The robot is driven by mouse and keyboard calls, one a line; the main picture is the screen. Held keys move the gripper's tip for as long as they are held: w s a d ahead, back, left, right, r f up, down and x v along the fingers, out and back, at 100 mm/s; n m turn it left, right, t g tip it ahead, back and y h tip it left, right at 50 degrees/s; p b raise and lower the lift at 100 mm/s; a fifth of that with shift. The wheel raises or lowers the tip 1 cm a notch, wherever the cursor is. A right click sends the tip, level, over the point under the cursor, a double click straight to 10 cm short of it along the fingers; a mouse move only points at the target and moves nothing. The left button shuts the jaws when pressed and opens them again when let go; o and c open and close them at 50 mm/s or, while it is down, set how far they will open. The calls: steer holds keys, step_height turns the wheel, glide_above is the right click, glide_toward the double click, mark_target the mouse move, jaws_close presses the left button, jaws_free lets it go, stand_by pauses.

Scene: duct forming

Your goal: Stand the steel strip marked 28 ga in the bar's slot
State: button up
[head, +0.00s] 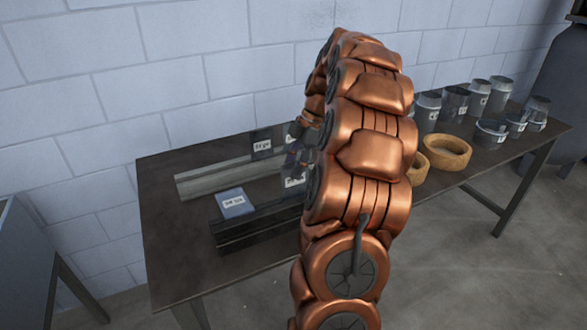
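Several labelled steel strips are near my gripper (297,153), but I cannot read the labels surely enough to say which is 28 ga. A dark strip (264,138) stands upright behind the pale bar (215,182). A blue-grey strip (236,205) with a label lies by the dark bar (250,232) in front. A third label (294,182) shows just below my gripper, its strip mostly hidden. My arm covers much of the gripper and the right ends of both bars. Whether the gripper holds anything is hidden, and no slot is clearly visible.
The dark table (170,235) stands against a block wall. To the right of my arm are wooden rings (447,152) and several metal cylinders (454,103). A large grey tank (566,85) stands at far right. The table's left end is clear.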

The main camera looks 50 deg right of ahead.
steer(key=shift+v, duration=3.2)
steer(key=shift+a, duration=0.1)
